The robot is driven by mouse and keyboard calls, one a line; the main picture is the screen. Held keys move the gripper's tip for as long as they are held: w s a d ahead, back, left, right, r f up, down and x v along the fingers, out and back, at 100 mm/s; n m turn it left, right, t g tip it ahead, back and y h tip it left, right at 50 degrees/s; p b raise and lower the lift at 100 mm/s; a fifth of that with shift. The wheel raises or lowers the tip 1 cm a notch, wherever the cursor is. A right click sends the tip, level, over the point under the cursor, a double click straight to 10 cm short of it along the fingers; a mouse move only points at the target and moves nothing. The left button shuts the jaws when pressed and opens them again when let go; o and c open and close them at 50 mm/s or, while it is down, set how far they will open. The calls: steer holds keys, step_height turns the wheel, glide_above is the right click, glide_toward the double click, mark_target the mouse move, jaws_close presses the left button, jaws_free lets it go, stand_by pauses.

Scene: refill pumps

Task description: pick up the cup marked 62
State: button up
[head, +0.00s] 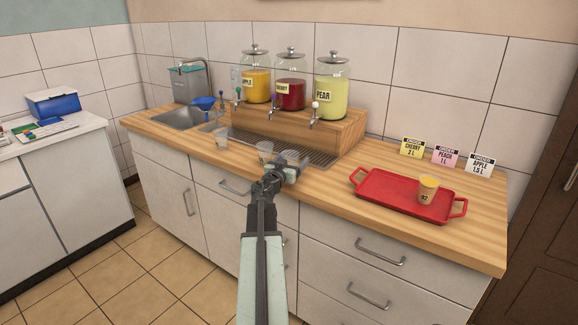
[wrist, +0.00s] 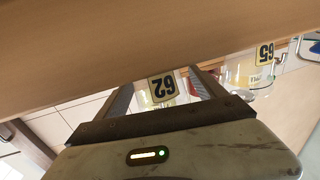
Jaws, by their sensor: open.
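The cup marked 62 (wrist: 162,88) shows upside down in the wrist view, its label between the two fingers of my gripper (wrist: 164,84). The fingers are apart, and I cannot tell whether either touches the cup. In the head view my gripper (head: 289,170) is at the counter's front edge, in front of the drip grate. A clear cup (head: 291,156) shows just behind it, partly hidden by the gripper; its label cannot be read there.
A cup marked 65 (wrist: 264,56) stands close by. Clear cups (head: 265,149) and (head: 222,138) stand left of my gripper. A red tray (head: 380,190) at right holds a yellow-topped cup (head: 427,191).

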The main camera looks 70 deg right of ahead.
steer(key=shift+d, duration=0.6)
steer(key=shift+a, duration=0.1)
steer(key=c, duration=1.3)
steer(key=shift+r, duration=0.1)
steer(key=shift+c, duration=0.2)
